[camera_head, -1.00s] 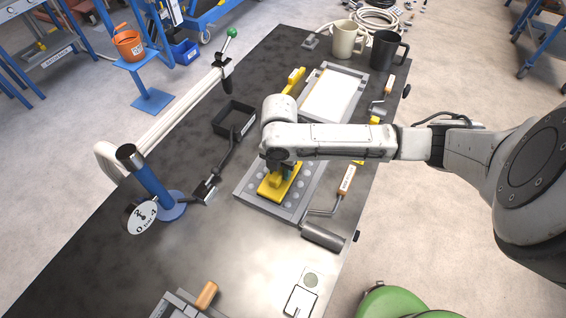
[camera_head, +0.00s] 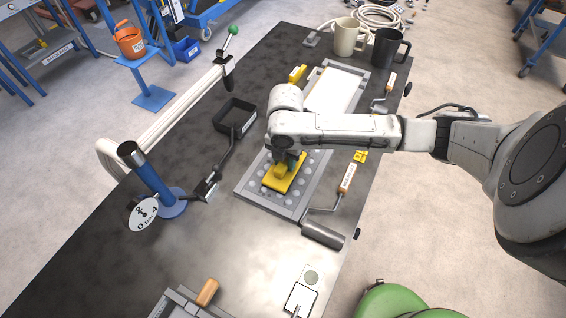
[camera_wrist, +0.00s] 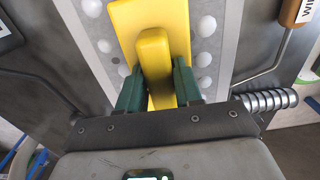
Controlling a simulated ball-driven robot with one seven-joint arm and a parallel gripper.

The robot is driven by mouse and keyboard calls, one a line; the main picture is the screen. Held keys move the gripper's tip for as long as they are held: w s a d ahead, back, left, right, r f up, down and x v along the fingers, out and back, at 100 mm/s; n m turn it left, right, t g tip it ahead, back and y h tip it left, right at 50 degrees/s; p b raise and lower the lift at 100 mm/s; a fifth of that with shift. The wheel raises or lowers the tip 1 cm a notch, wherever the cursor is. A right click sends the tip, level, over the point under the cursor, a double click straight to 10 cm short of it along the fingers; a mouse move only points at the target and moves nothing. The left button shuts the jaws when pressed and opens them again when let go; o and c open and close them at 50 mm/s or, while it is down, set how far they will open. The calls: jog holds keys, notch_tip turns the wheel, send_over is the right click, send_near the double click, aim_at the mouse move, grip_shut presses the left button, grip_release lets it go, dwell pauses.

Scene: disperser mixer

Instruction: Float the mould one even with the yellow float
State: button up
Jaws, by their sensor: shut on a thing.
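The yellow float (camera_head: 278,184) has a flat yellow plate with a raised yellow handle. My gripper (camera_head: 287,163) is shut on that handle from above. In the wrist view, the green-padded fingers of my gripper (camera_wrist: 159,88) stand on both sides of the yellow float's handle (camera_wrist: 155,52). The float lies over the near grey mould (camera_head: 257,203), whose face shows several pale round spots. The spots also show beside the float on the mould in the wrist view (camera_wrist: 222,40). My wrist hides part of the float and mould; I cannot tell how firmly they touch.
A white-filled mould (camera_head: 333,92) lies farther back. A roller (camera_head: 323,236) lies by the near right edge. A black tray (camera_head: 234,114) and a blue stand with a dial (camera_head: 158,187) are on the left. Two mugs (camera_head: 386,50) stand at the far end.

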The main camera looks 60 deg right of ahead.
jog(key=shift+d+f+b, duration=0.15)
jog(key=shift+d+b, duration=0.2)
jog(key=shift+d, duration=3)
jog(key=shift+a+r+p, duration=0.25)
jog(key=shift+a+p, duration=0.25)
jog(key=shift+a, duration=0.7)
jog(key=shift+a+f+p, duration=0.15)
jog(key=shift+a+p, duration=0.2)
jog(key=shift+a, duration=1.05)
notch_tip(320, 180, up, 4)
jog(key=p, duration=0.4)
jog(key=shift+r, duration=1)
